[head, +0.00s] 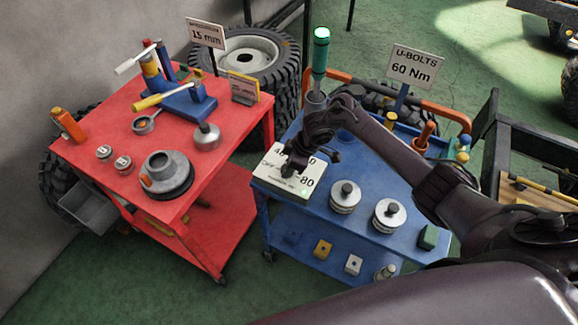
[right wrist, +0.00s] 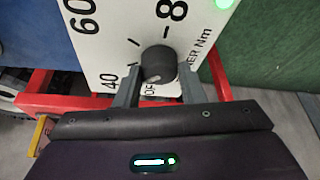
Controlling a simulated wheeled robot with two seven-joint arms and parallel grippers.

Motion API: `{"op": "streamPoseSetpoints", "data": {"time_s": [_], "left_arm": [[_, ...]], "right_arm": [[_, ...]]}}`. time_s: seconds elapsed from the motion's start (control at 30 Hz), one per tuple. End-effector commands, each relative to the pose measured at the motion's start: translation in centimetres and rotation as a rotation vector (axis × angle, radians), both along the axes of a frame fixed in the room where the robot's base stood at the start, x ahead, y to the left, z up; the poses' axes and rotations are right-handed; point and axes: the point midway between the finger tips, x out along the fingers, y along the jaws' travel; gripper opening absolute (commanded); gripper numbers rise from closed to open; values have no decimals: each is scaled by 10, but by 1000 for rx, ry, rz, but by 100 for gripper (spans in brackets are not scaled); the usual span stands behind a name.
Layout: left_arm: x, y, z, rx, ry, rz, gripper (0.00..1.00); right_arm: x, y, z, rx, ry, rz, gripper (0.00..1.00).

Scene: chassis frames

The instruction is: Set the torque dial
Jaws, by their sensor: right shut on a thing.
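The torque panel (head: 306,191) is a white plate on the blue cart, with a lit green lamp. In the right wrist view the plate (right wrist: 112,45) shows the marks OFF, 40, 60 and part of 80 around a black dial knob (right wrist: 158,63). My right gripper (head: 291,167) is over the panel, its two fingers shut on the knob's sides. The gripper covers the knob in the head view, and I cannot tell which mark the knob points to. A sign (head: 414,66) behind reads U-BOLTS 60 Nm. My left gripper is not in view.
The blue cart (head: 365,240) also holds two round metal weights (head: 345,197) and a green-topped tool (head: 320,52) in a holder. A red cart (head: 95,135) with a vise (head: 185,103) and several parts stands to the left. My right arm spans the blue cart's right side.

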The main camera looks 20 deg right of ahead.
Motion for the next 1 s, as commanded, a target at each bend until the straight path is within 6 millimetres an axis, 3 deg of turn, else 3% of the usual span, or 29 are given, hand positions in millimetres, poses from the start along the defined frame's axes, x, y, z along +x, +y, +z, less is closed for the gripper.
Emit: {"op": "streamPoseSetpoints", "data": {"time_s": [0.5, 1.0], "left_arm": [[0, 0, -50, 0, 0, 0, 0], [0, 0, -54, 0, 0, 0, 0]], "right_arm": [[5, -2, -3, -3, -2, 489, 13], [6, -2, 1, -4, 0, 834, 13]]}}
